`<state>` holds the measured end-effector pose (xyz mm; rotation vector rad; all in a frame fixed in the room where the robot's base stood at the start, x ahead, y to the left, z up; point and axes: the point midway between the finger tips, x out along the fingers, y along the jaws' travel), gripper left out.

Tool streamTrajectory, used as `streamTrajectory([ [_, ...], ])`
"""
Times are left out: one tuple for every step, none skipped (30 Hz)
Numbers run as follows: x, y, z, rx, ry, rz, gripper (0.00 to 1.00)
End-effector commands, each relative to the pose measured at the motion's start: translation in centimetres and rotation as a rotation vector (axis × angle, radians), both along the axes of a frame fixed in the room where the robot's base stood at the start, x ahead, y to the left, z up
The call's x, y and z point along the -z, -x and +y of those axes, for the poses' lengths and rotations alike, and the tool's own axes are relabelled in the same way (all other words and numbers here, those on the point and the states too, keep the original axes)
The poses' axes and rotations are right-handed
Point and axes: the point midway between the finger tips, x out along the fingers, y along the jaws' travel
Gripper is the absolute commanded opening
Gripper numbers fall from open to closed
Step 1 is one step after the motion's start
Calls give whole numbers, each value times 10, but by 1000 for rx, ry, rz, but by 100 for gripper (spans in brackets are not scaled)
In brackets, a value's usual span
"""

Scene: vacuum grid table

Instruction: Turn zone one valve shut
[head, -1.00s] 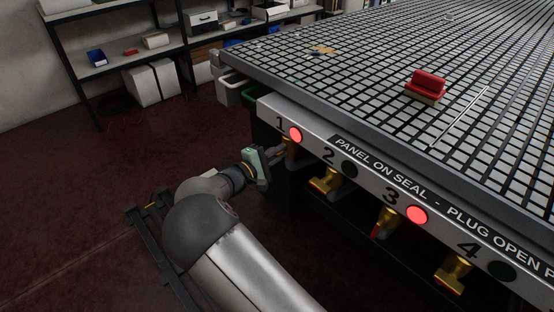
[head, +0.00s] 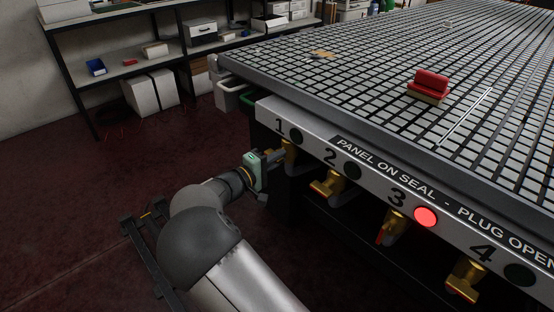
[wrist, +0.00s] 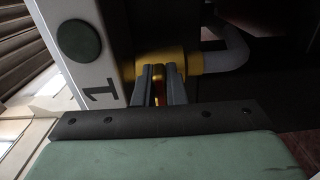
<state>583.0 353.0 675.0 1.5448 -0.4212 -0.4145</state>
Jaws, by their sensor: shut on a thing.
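The zone one valve (head: 291,155) is a brass valve under the panel's number 1, at the table's near left corner. Its lamp (head: 296,137) is dark. In the wrist view the brass valve body (wrist: 188,62) joins a grey hose, and the dark zone one lamp (wrist: 78,40) is beside it. My gripper (head: 279,157) reaches the valve from the left. In the wrist view my gripper's fingers (wrist: 159,78) are shut on the valve's red handle (wrist: 157,92), a thin strip between them. The fingers hide most of the handle.
Valve 2 (head: 328,183) has a dark lamp. Valve 3 (head: 394,222) has a lit red lamp (head: 425,217). Valve 4 (head: 465,276) has a dark lamp. A red-topped block (head: 430,84) sits on the grid table (head: 350,85).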

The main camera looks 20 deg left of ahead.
Motion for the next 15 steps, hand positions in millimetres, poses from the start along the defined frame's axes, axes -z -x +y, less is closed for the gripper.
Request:
streamTrajectory([
  [1,1,1,-1,-2,1,0],
  [1,1,1,0,-2,1,0],
  [1,1,1,0,-2,1,0],
  [1,1,1,-1,-2,1,0],
  [1,1,1,0,-2,1,0],
  [1,1,1,-1,-2,1,22],
  [1,1,1,-1,-2,1,30],
  [1,0,1,-1,-2,1,33],
  [1,0,0,0,-2,1,33],
  [1,0,0,0,-1,0,33],
  [1,0,0,0,-1,0,33],
  [1,0,0,0,-1,1,33],
  [0,0,0,0,-1,1,33],
  [0,0,0,0,-1,1,33],
  [0,0,0,0,-1,1,33],
])
